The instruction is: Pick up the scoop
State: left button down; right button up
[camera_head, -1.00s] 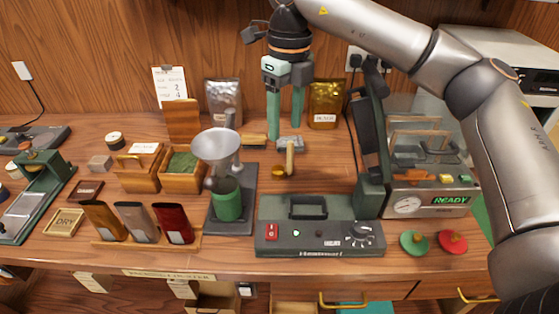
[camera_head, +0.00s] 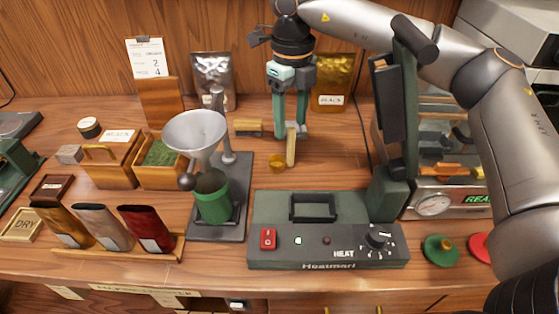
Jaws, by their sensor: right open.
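The scoop has a pale wooden handle (camera_head: 291,150) and a small brass bowl (camera_head: 277,163). It lies on the wooden counter behind the heat sealer, its handle pointing toward the back wall. My right gripper (camera_head: 290,132) comes down from above with its two green fingers apart. The fingertips are at the far end of the handle, one on each side of it in the picture. I cannot tell whether they touch it. A grey rest under the handle's end is partly hidden by the fingers. My left gripper is not in view.
The heat sealer (camera_head: 330,255) stands in front, its dark upright arm (camera_head: 397,110) to the right. A funnel stand (camera_head: 195,135) with a green cup is on the left. A wooden brush-like block (camera_head: 247,127) lies just left of the fingers. Silver and gold bags stand behind.

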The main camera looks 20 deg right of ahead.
aim_at(291, 148)
jog(key=f, duration=0.7)
jog(key=shift+w+d+f, duration=0.2)
jog(key=shift+w+d, duration=0.05)
jog(key=shift+w, duration=0.1)
jog(key=shift+c, duration=0.2)
grip_shut()
